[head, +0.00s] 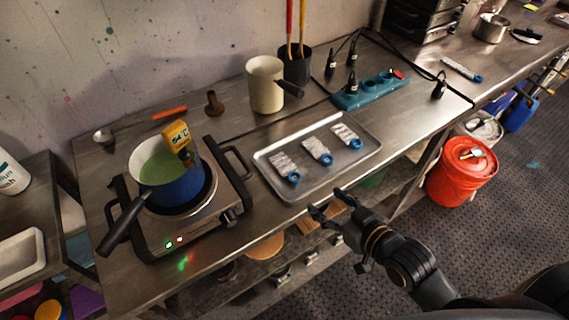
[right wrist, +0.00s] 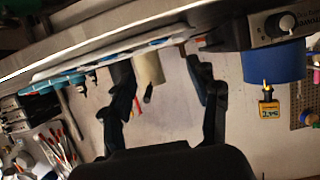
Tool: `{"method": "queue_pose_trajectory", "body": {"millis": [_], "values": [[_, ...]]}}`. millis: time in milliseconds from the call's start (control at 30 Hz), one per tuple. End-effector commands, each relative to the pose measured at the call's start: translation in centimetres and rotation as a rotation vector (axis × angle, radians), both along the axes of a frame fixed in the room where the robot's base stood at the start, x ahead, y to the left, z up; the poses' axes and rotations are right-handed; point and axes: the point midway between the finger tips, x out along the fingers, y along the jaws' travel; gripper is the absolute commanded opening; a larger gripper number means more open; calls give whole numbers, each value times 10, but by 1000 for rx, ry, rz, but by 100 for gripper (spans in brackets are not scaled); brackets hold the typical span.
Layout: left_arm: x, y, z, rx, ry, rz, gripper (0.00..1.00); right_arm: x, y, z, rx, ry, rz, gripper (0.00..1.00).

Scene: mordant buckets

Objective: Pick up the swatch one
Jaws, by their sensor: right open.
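Three pale grey swatches with blue ring ends lie side by side on a metal tray (head: 268,157): a left swatch (head: 283,164), a middle swatch (head: 316,150) and a right swatch (head: 346,135). I cannot read which is swatch one. My right gripper (head: 330,204) is open and empty, just in front of the tray's near edge, apart from the swatches. In the right wrist view its two fingers (right wrist: 162,85) are spread, with the tilted counter above them in the picture. My left gripper is not in view.
A blue pot (head: 180,184) of green liquid stands on a hot plate (head: 236,190) left of the tray. A cream jug (head: 265,84) and a teal power strip (head: 371,90) stand behind it. Another similar swatch (head: 460,69) lies far right. A red bucket (head: 463,177) stands right.

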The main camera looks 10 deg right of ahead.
Motion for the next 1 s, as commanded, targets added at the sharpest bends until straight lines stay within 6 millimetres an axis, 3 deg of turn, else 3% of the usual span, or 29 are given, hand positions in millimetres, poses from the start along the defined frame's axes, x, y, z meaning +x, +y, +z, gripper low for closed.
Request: {"method": "queue_pose_trajectory", "body": {"millis": [300, 567, 1000], "values": [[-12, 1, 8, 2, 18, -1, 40, 51, 18, -20, 0, -1, -1, 60], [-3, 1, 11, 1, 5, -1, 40, 66, 24, -27, 0, 0, 0, 60], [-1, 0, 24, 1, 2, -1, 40, 108, 38, -44, -1, -1, 2, 60]]}}
